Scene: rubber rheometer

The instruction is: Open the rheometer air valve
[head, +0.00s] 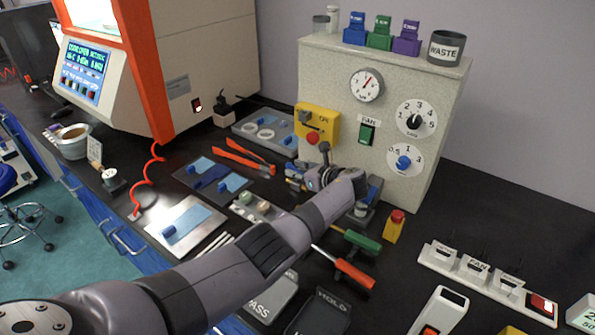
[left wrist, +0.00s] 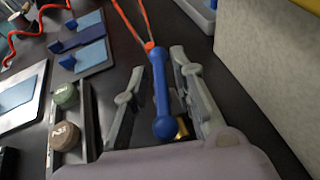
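A blue bar-shaped handle (left wrist: 160,95) with rounded ends, which looks like the air valve lever, shows in the left wrist view. A small brass part (left wrist: 182,126) shows beside its near end. My left gripper (left wrist: 158,82) is open, with one finger on each side of the handle and a visible gap at the left finger. In the head view my left gripper (head: 295,178) is low over the black bench, in front of the speckled cabinet; the handle is hard to make out there. My right gripper is in neither view.
The cabinet (head: 335,70) carries a gauge (head: 367,85), dials and a yellow switch box (head: 317,124). Orange-handled tongs (head: 243,157) lie behind the gripper. A red-handled tool (head: 345,270), a green-handled tool (head: 357,240) and a yellow block with red top (head: 394,228) are nearby.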

